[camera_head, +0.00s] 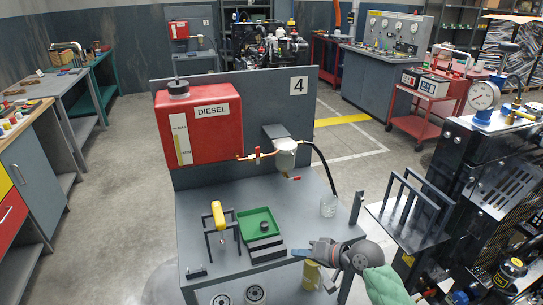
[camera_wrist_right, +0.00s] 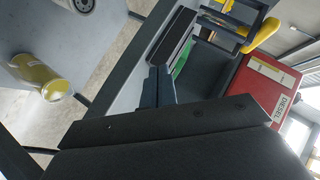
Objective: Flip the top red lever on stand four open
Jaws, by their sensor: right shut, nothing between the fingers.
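Stand four carries a grey back panel (camera_head: 300,110) with a "4" plate and a red DIESEL tank (camera_head: 205,140). The top red lever (camera_head: 257,156) stands upright on the copper pipe between the tank and the pale filter bowl (camera_head: 285,155). A second small red lever (camera_head: 296,178) sits below the bowl. My right gripper (camera_head: 312,247) is low over the front right of the bench, well below and apart from both levers. It is shut and empty. In the right wrist view its fingers (camera_wrist_right: 158,85) are together, and the tank (camera_wrist_right: 262,95) shows at right; I cannot make out the levers there.
On the bench top stand a yellow-handled item on a black frame (camera_head: 218,215), a green tray (camera_head: 258,223) and a clear jar (camera_head: 328,205) under a black hose. A yellow can (camera_head: 311,274) is below my wrist. A black engine unit (camera_head: 480,190) crowds the right side.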

